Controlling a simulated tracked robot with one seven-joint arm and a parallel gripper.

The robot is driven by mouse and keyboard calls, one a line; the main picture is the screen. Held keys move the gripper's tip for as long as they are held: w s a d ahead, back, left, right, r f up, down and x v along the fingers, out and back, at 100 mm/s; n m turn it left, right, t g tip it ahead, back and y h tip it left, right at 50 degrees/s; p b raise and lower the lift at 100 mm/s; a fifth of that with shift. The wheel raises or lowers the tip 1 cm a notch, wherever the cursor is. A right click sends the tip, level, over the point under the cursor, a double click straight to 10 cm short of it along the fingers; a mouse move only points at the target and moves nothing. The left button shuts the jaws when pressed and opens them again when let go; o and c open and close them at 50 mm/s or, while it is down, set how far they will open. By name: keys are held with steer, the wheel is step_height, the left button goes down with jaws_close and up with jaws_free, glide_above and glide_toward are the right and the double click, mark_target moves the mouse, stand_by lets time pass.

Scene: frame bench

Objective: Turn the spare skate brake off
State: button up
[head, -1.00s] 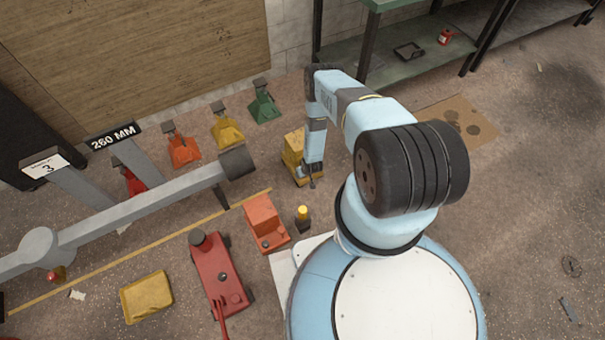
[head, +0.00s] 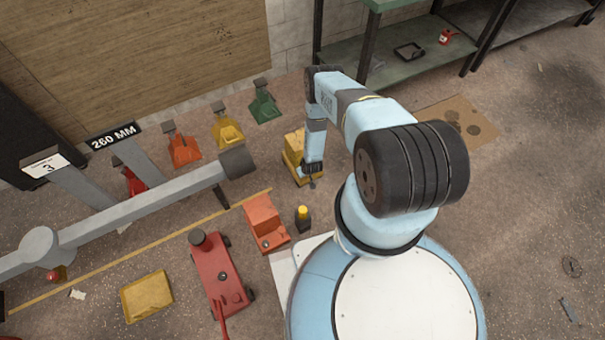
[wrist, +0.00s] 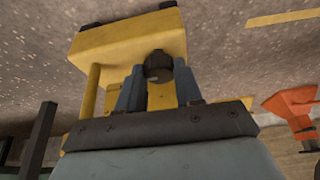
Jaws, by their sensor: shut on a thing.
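A yellow wheeled unit, which I take to be the spare skate (head: 293,146), stands on the floor at the middle of the head view. It fills the upper middle of the wrist view (wrist: 112,42), where a dark round knob (wrist: 158,66) shows on its face. My gripper (wrist: 160,84) is shut on this knob, with one blue-grey finger on either side of it. In the head view my gripper (head: 312,181) points down beside the skate's near end, and the knob cannot be made out there. The knob's on or off setting is not readable.
An orange-red block (head: 265,222) and a small yellow-capped bottle (head: 303,217) stand close by. A red jack (head: 220,273), a yellow tray (head: 147,297) and a long grey beam (head: 145,210) lie to the left. Orange, yellow and green stands line the wall side.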

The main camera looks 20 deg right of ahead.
steer(key=shift+a, duration=0.3)
steer(key=shift+d, duration=0.1)
steer(key=shift+m, duration=0.3)
steer(key=m+h, duration=0.2)
steer(key=m, duration=0.3)
steer(key=m+h, duration=0.1)
steer(key=m, duration=0.2)
steer(key=shift+w+g, duration=0.1)
steer(key=shift+g, duration=0.3)
steer(key=shift+m+g+h, duration=0.5)
steer(key=shift+m+h, duration=0.1)
steer(key=shift+m, duration=1.5)
